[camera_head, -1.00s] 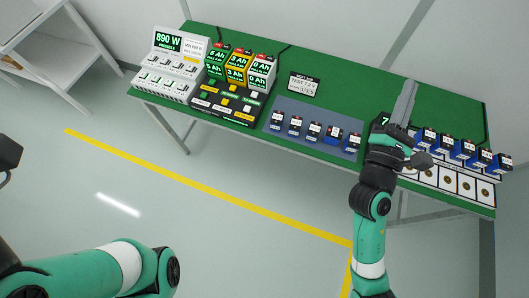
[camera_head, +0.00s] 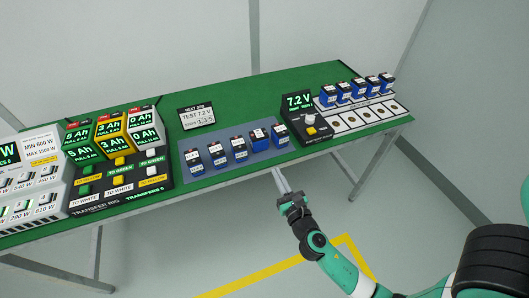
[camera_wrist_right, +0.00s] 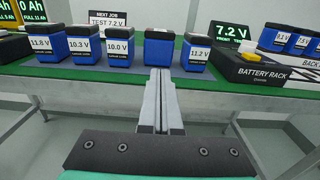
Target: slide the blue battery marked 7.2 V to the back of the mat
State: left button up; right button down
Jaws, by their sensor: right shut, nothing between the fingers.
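A row of upright blue batteries with black tops stands on the grey-blue mat (camera_head: 225,134). I cannot read 7.2 V on any battery. My right gripper (camera_head: 280,173) is shut and empty, in front of the table edge, apart from the batteries. My left gripper is out of view.
A black battery rack unit (camera_head: 310,127) with a 7.2 V display stands right of the mat. A transfer rig (camera_head: 120,183) is on the left. A job sign (camera_head: 197,117) stands behind the mat.

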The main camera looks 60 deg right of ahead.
aim_at(261, 145)
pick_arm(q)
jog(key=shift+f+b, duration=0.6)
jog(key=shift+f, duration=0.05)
pick_arm(e)
jog(key=x, duration=1.1)
jog(key=shift+a, duration=0.1)
